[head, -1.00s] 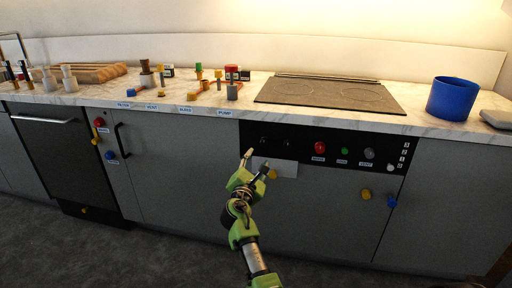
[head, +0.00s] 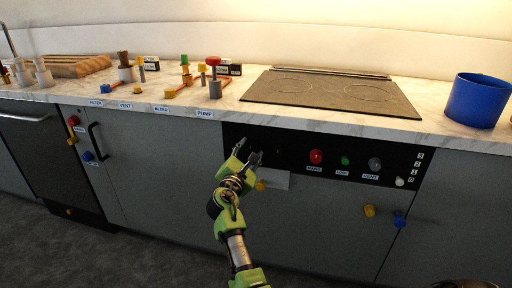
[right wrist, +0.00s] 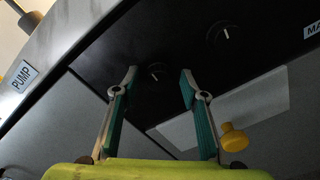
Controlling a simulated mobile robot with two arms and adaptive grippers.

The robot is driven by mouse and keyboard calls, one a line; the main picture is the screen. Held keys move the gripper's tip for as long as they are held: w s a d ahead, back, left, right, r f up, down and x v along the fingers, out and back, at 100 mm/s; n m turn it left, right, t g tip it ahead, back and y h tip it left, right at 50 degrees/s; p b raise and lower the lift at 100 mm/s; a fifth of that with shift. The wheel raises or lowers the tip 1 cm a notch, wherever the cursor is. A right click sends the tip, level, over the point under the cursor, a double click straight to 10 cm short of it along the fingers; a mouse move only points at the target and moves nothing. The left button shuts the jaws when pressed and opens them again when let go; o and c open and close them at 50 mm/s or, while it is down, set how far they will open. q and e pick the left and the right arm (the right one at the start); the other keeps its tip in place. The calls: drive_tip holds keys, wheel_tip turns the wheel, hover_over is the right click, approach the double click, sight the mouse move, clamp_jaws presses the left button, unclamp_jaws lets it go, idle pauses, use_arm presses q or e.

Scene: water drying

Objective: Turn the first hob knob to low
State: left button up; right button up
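The black hob control panel (head: 300,147) is on the cabinet front below the hob (head: 333,94). Two dark knobs with white pointer marks show in the right wrist view: the first knob (right wrist: 156,72) and the second knob (right wrist: 225,35). My right gripper (head: 248,151) is open and empty in front of the panel's left end. In the right wrist view its fingertips (right wrist: 159,77) are apart, with the first knob showing between them; contact is not visible. In the head view the gripper largely hides the first knob. My left gripper is not in view.
A red knob (head: 316,156), green button (head: 345,160) and grey knob (head: 374,164) are farther right on the panel. A yellow knob (right wrist: 232,137) by a pale plate (right wrist: 240,105) is close to the right finger. A blue pot (head: 477,101) stands on the counter.

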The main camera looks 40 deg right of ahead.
drive_tip(key=shift+w+d, duration=0.25)
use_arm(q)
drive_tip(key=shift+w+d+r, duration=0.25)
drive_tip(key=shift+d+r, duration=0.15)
use_arm(e)
drive_tip(key=shift+r, duration=0.1)
drive_tip(key=c, duration=1.1)
drive_tip(key=shift+c, duration=0.2)
